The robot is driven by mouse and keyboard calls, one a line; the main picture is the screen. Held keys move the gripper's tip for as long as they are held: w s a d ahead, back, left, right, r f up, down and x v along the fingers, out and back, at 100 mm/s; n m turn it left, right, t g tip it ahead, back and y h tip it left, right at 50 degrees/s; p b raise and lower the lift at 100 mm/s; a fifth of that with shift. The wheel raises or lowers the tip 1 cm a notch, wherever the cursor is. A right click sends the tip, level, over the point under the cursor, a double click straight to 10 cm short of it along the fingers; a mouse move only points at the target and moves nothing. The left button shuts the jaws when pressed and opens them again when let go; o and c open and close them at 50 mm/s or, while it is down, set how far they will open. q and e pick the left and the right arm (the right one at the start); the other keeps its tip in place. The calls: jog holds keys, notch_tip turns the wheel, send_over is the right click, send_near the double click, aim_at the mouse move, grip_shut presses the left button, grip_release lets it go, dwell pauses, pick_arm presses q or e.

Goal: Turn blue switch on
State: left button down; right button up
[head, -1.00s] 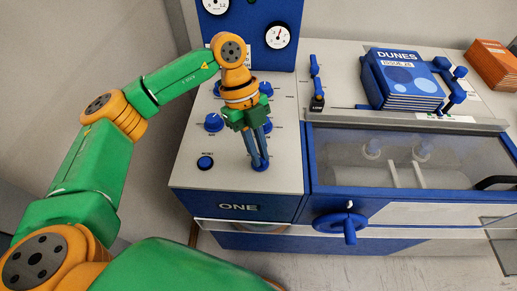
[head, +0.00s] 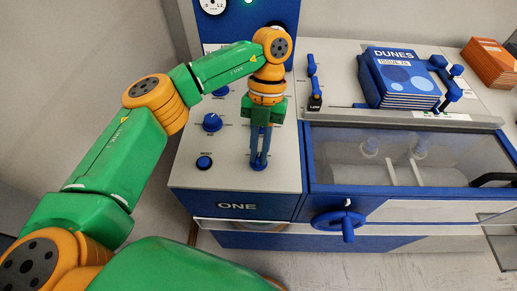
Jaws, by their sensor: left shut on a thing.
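My left gripper (head: 259,164) points down at the light grey control panel (head: 285,181), near its front edge above the word ONE. Its fingers are shut on a small blue switch (head: 259,168). Only the switch's blue base shows around the fingertips, so its lever position is hidden. My right gripper is not in view.
A round blue knob (head: 212,122) and a blue reset button (head: 204,162) sit left of the gripper. A blue lever (head: 315,102) stands to the right.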

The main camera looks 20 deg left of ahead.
pick_arm(q)
jog(key=m+y, duration=0.1)
jog(key=m, duration=0.2)
jog(key=m+y, duration=0.1)
jog(key=m, duration=0.2)
jog(key=shift+d+t, duration=0.15)
jog(key=shift+t, duration=0.25)
jog(key=shift+m+y, duration=0.3)
jog(key=shift+m, duration=0.1)
jog(key=c, duration=0.9)
grip_release()
jog(key=p+v, duration=0.2)
jog(key=v, duration=0.5)
